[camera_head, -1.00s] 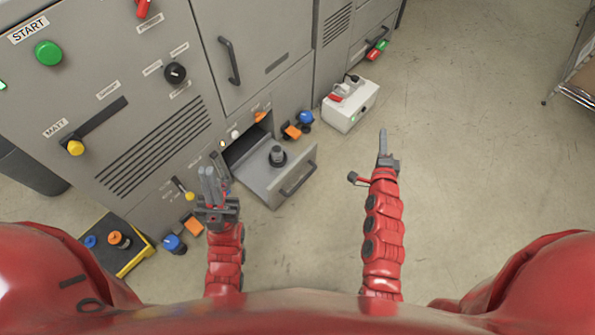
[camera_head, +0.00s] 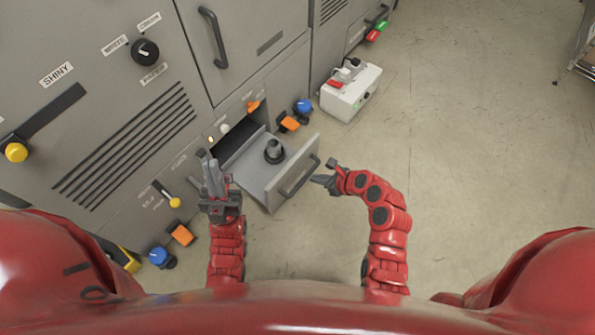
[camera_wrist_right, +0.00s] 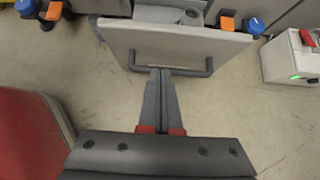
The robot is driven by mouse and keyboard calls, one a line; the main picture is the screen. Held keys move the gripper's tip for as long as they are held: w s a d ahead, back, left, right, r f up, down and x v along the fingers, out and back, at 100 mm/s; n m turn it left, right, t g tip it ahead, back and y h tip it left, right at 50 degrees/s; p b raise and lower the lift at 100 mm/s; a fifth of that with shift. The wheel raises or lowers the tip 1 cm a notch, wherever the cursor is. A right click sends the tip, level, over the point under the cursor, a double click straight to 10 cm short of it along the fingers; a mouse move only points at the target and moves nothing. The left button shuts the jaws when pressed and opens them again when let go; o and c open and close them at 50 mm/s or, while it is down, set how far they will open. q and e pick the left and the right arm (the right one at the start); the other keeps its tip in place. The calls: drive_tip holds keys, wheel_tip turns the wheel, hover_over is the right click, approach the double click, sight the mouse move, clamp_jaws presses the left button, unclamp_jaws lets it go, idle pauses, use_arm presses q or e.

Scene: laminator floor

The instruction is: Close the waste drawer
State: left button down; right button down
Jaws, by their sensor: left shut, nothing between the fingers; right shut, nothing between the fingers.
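The waste drawer (camera_head: 257,167) stands pulled out of the grey machine, with a dark round object (camera_head: 274,151) inside it. Its front panel (camera_wrist_right: 120,37) carries a dark bar handle (camera_head: 300,179), which also shows in the right wrist view (camera_wrist_right: 196,71). My right gripper (camera_head: 316,179) is shut and empty. Its tips point at the front panel close to the handle; I cannot tell whether they touch. My left gripper (camera_head: 212,170) is shut and empty, left of the drawer near the machine face.
A white box (camera_head: 350,92) with a red switch stands on the floor right of the drawer. Orange and blue knobs (camera_head: 289,122) stick out beside the drawer opening. A yellow-tipped lever (camera_head: 174,201) is near my left gripper.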

sight(290, 170)
drive_tip(key=w+a+f+b, duration=0.1)
drive_tip(key=a, duration=0.1)
drive_tip(key=w+a+f+b, duration=0.1)
drive_tip(key=w+a, duration=0.1)
drive_tip(key=w+a+f+b, duration=0.1)
drive_tip(key=a+f, duration=0.1)
drive_tip(key=shift+w+a, duration=0.1)
drive_tip(key=shift+w, duration=0.2)
drive_tip(key=shift+a, duration=0.1)
